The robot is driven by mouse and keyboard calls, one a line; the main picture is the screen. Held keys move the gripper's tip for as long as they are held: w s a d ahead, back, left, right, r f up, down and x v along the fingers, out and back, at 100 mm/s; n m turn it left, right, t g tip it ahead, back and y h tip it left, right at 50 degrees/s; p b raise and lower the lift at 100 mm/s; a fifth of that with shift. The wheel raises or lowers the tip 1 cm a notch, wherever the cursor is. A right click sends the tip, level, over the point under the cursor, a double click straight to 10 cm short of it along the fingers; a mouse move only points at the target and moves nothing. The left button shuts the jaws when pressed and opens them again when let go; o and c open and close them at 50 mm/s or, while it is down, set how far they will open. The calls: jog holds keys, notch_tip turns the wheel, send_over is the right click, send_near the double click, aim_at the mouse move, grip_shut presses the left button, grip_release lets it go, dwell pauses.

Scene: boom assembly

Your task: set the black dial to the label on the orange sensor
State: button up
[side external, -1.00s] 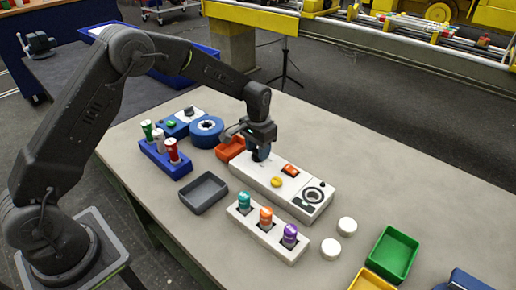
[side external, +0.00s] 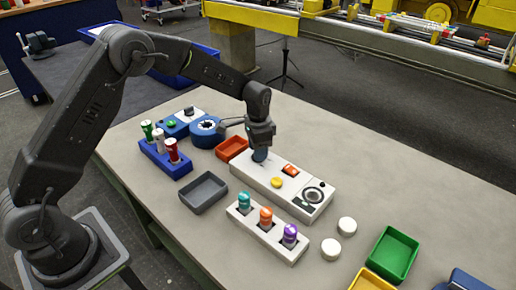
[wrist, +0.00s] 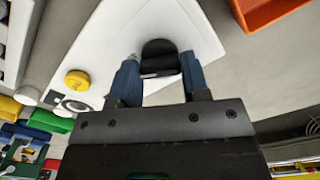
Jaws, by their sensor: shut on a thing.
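The black dial (wrist: 160,57) stands on the left end of the long white panel (side external: 272,182). My gripper (side external: 260,155) points down over that end, and in the wrist view its blue fingers (wrist: 156,78) are closed on both sides of the dial. The fingers hide the dial in the side view, and I cannot read its setting. The orange sensor (side external: 266,217) stands upright in the middle of a white rack (side external: 254,228), between a teal sensor (side external: 244,201) and a purple one (side external: 290,234). Its label is too small to read.
The panel also carries a yellow button (side external: 277,182), an orange switch (side external: 290,170) and a round gauge (side external: 313,195). A grey tray (side external: 204,192) and blue rack (side external: 166,160) stand left. The table's right rear is clear.

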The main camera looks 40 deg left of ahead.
jog(key=o, duration=0.9)
jog(key=shift+r, duration=0.1)
notch_tip(320, 180, up, 14)
jog(key=shift+f, duration=0.15)
dwell(0.3)
jog(key=s+r+n+t, duration=0.2)
jog(key=s+r, duration=0.4)
jog(key=s, duration=0.2)
jog(key=s+r+n+t, duration=0.1)
jog(key=s+r, duration=0.4)
jog(key=s, duration=0.4)
jog(key=s+f+n+t, duration=0.1)
jog(key=s, duration=0.3)
jog(key=s+f+n, duration=0.1)
jog(key=s, duration=0.4)
jog(key=s+f+n+t, duration=0.1)
jog(key=s, duration=0.4)
jog(key=shift+s+a+t, duration=0.1)
jog(key=shift+a+t, duration=0.2)
